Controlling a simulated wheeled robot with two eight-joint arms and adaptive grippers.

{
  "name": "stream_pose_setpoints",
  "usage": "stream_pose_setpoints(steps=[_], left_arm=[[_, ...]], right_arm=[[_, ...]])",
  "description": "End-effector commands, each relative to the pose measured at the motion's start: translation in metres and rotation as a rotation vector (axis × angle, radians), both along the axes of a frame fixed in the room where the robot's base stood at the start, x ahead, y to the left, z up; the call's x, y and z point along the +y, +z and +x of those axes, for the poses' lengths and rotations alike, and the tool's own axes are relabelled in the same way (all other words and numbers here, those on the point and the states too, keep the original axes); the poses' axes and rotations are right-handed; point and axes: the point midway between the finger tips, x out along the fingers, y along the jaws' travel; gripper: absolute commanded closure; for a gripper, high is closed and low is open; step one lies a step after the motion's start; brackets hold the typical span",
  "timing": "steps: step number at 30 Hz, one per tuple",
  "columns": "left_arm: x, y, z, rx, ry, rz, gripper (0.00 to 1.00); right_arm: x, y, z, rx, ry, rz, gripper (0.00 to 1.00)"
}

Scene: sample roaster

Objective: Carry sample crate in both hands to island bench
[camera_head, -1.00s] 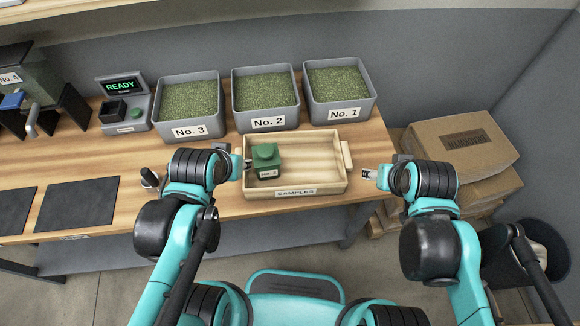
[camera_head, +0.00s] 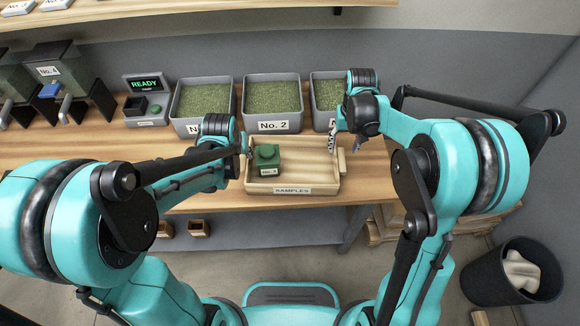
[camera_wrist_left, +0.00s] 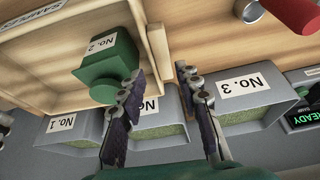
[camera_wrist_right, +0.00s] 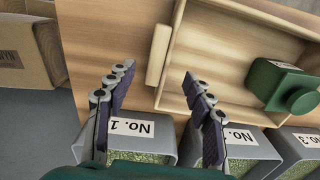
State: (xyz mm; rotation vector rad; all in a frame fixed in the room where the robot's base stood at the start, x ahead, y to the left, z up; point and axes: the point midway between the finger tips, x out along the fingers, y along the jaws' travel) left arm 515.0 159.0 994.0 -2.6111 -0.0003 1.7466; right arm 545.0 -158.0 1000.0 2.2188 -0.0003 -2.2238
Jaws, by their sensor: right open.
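The sample crate (camera_head: 322,187), a shallow pale wooden tray labelled SAMPLES, sits on the wooden counter. A green-lidded sample container (camera_head: 267,160) labelled No. 2 stands inside at its left. My left gripper (camera_head: 246,146) is at the crate's left end; in the left wrist view its open fingers (camera_wrist_left: 160,88) point at the left end handle (camera_wrist_left: 157,48). My right gripper (camera_head: 344,142) is at the right end; in the right wrist view its open fingers (camera_wrist_right: 158,82) straddle the line of the right handle (camera_wrist_right: 157,76). I cannot tell whether either touches. No island bench is identifiable.
Grey bins of green beans, No. 3 (camera_head: 202,104), No. 2 (camera_head: 272,102) and No. 1 (camera_head: 326,90), stand close behind the crate. A READY device (camera_head: 147,98) is to the left. A cardboard box (camera_wrist_right: 22,55) and black waste bin (camera_head: 508,272) are at the right.

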Motion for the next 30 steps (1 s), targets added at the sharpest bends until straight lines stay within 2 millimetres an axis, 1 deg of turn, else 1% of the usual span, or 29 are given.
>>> stream_pose_setpoints(steps=[7,10,14,21,24,30], left_arm=[[0.000,0.000,0.000,0.000,0.000,0.000,0.66],[0.000,-0.005,0.003,0.000,0.000,0.000,0.66],[0.000,-0.019,0.009,-0.001,0.000,0.000,0.66],[0.000,-0.052,0.022,-0.001,0.000,0.000,0.66],[0.000,-0.062,0.026,-0.001,0.000,0.000,0.66],[0.000,-0.071,0.030,-0.001,0.000,0.000,0.66]], right_arm=[[0.000,0.000,0.000,-0.001,0.000,0.000,0.47],[0.000,-0.005,0.000,-0.001,0.000,0.000,0.47],[0.000,-0.021,0.000,-0.002,0.000,0.000,0.47],[0.000,-0.056,0.000,-0.003,0.000,0.000,0.47],[0.000,-0.067,0.000,-0.003,0.000,0.000,0.47],[0.000,-0.077,0.000,-0.003,0.000,0.000,0.47]])
